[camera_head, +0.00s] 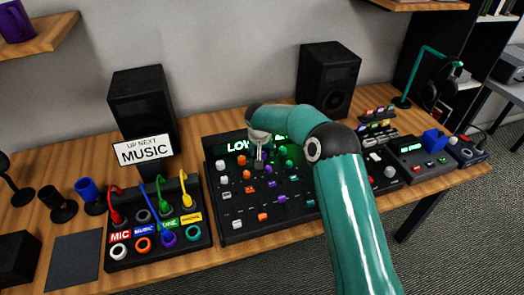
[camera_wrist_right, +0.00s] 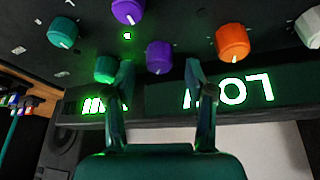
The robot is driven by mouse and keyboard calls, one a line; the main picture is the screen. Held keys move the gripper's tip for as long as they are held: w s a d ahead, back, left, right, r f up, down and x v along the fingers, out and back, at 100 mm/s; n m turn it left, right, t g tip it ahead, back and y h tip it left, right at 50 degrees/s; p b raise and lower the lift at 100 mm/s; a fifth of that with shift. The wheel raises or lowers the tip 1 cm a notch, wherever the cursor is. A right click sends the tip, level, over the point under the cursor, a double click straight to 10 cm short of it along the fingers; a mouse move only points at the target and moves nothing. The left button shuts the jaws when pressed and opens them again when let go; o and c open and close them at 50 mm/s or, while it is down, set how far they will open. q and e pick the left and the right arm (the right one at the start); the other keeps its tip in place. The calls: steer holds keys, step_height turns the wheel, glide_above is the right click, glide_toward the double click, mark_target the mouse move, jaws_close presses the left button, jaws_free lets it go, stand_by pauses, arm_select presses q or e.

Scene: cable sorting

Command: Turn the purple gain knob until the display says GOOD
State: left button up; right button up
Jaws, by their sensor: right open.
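The mixer (camera_head: 232,222) is a black panel with rows of coloured knobs and a lit display along its back. The display (camera_head: 238,146) shows green letters "LO", with the rest hidden behind my right gripper. My right gripper (camera_head: 259,164) is open over the back knob row. In the right wrist view, a purple knob (camera_wrist_right: 158,56) appears between the open fingertips (camera_wrist_right: 159,72), apart from both; I cannot tell the height gap. Another purple knob (camera_wrist_right: 128,11) is farther down the panel. The display appears upside down there (camera_wrist_right: 243,91). My left gripper is not in view.
A green knob (camera_wrist_right: 107,69) and an orange knob (camera_wrist_right: 232,42) flank the purple knob. A cable box (camera_head: 158,255) stands left of the mixer. Two speakers (camera_head: 143,97) (camera_head: 328,78) stand behind. Small devices (camera_head: 420,160) sit to the right.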

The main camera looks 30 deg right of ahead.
steer(key=shift+x, duration=0.9)
steer(key=shift+c, duration=0.2)
jaws_close()
steer(key=shift+n+b, duration=0.3)
steer(key=shift+n, duration=0.2)
steer(key=shift+n+y, duration=0.3)
steer(key=shift+o, duration=0.2)
jaws_free()
